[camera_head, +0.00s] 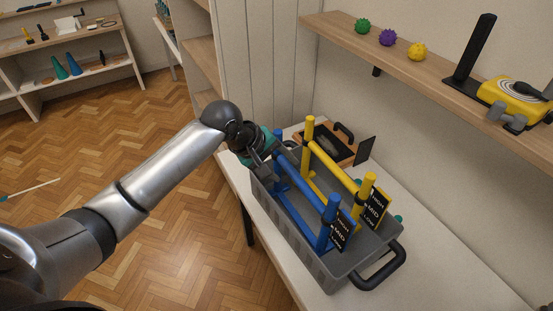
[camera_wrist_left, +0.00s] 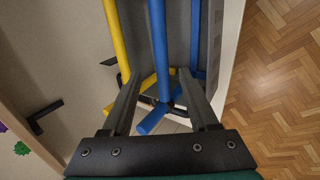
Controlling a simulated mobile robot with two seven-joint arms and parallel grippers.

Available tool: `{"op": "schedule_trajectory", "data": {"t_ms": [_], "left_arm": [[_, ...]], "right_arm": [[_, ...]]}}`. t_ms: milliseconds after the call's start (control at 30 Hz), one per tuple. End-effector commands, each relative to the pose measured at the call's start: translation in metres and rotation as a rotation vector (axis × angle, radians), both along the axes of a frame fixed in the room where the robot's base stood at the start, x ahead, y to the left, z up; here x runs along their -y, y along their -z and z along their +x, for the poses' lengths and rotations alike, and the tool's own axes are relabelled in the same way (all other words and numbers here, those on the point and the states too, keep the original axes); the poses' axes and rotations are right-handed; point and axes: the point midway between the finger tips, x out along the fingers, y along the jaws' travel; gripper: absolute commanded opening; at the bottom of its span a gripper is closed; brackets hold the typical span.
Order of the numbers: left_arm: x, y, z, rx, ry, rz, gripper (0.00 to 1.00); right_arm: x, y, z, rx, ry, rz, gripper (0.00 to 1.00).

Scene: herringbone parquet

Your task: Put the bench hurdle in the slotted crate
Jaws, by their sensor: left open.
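A blue hurdle (camera_head: 303,182) and a yellow hurdle (camera_head: 335,165) stand upright side by side in the grey slotted crate (camera_head: 296,238). I cannot tell which one is the bench hurdle. Each carries a black HIGH/MID/LOW plate at its near end. My left gripper (camera_head: 268,158) is at the far end of the blue hurdle. In the left wrist view the open fingers (camera_wrist_left: 160,88) lie on either side of the blue hurdle (camera_wrist_left: 159,50), with gaps showing; the yellow hurdle (camera_wrist_left: 116,40) is left of them. The gripper partly hides the crate's far end in the head view.
The crate stands on a pale bench (camera_head: 440,270), its black handle (camera_head: 382,272) at the near end. A wooden tray (camera_head: 325,148) with a dark handle lies behind it. A wall shelf (camera_head: 400,62) above holds spiky balls and a yellow device (camera_head: 515,100).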

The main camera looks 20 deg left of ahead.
Motion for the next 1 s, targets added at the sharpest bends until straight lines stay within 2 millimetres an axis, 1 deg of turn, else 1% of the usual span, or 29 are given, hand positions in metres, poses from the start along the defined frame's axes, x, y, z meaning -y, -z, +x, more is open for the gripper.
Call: {"op": "schedule_trajectory", "data": {"t_ms": [33, 100, 233, 767, 867, 967, 1000], "left_arm": [[-0.003, -0.007, -0.003, 0.002, -0.001, -0.001, 0.60], [-0.006, -0.013, -0.006, 0.001, -0.001, 0.000, 0.60], [-0.008, -0.020, -0.010, 0.001, 0.000, -0.001, 0.60], [-0.008, -0.020, -0.011, 0.000, 0.001, 0.000, 0.60], [-0.004, -0.014, -0.018, 0.004, 0.032, 0.018, 0.60], [0.009, 0.003, -0.036, 0.022, 0.123, 0.071, 0.60], [0.015, 0.011, -0.046, 0.035, 0.176, 0.102, 0.60]], "right_arm": [[0.000, -0.001, 0.000, 0.000, 0.000, 0.000, 0.60], [0.000, -0.002, 0.000, 0.000, 0.000, 0.000, 0.60], [0.000, -0.002, 0.000, -0.001, -0.001, 0.001, 0.60], [-0.001, -0.002, -0.001, -0.001, -0.001, 0.001, 0.60], [-0.001, -0.002, -0.001, -0.001, -0.001, 0.001, 0.60], [-0.001, -0.002, -0.001, -0.001, -0.001, 0.001, 0.60], [-0.001, -0.002, -0.001, -0.001, -0.001, 0.001, 0.60]]}}
